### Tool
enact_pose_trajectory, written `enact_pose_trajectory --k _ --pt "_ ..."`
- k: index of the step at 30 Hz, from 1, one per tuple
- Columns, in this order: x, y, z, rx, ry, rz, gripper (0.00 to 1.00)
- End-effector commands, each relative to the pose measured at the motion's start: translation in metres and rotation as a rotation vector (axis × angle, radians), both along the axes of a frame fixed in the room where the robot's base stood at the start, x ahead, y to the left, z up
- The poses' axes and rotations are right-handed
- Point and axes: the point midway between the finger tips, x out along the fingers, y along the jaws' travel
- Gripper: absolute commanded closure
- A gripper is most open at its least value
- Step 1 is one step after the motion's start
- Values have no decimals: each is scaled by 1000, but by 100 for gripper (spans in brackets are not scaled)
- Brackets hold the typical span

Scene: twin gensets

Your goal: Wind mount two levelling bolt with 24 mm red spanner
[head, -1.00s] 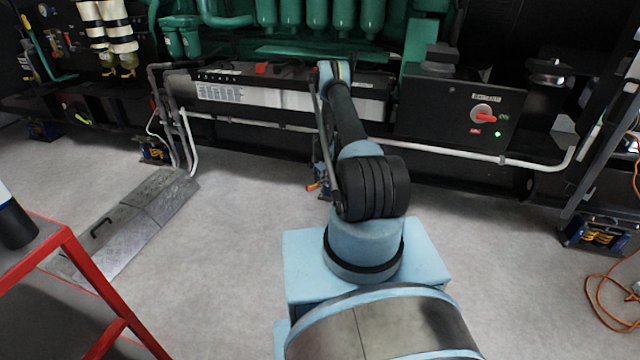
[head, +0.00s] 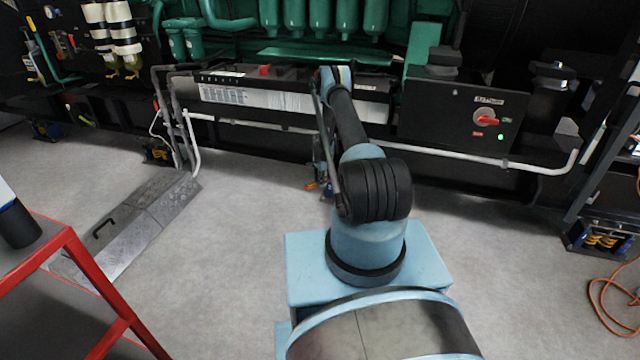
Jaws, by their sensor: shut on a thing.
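My arm reaches forward to the near side of the green genset, and its far joint shows by the long battery-like box. My gripper is hidden behind my own forearm, so neither its fingers nor a spanner can be made out. A mount (head: 325,190) low under the genset's frame is mostly covered by the arm. Only small blue, grey and orange-red bits show there, and I cannot tell which belong to a tool. Its bolt is not visible.
A red-framed stand (head: 92,285) is at the lower left. Grey floor plates with a handle (head: 140,220) lie beyond it. A control box with a red switch (head: 464,118) and a white pipe (head: 440,152) run along the genset. An orange cable (head: 602,305) lies at right. Floor between is clear.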

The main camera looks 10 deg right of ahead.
Motion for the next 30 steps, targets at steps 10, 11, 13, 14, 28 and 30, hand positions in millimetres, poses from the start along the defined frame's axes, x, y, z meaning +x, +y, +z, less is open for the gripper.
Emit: enact_pose_trajectory --k 10,11,13,14,28,30 --pt "0 -1 1 -1 -1 -11 100" --pt "-1 -1 1 -1 -1 -8 100" --pt "-3 -2 1 -1 -1 2 100" --pt "-4 -2 0 -1 -1 7 100" --pt "-8 -3 0 0 0 28 100" --pt "-8 -3 0 0 0 27 100"
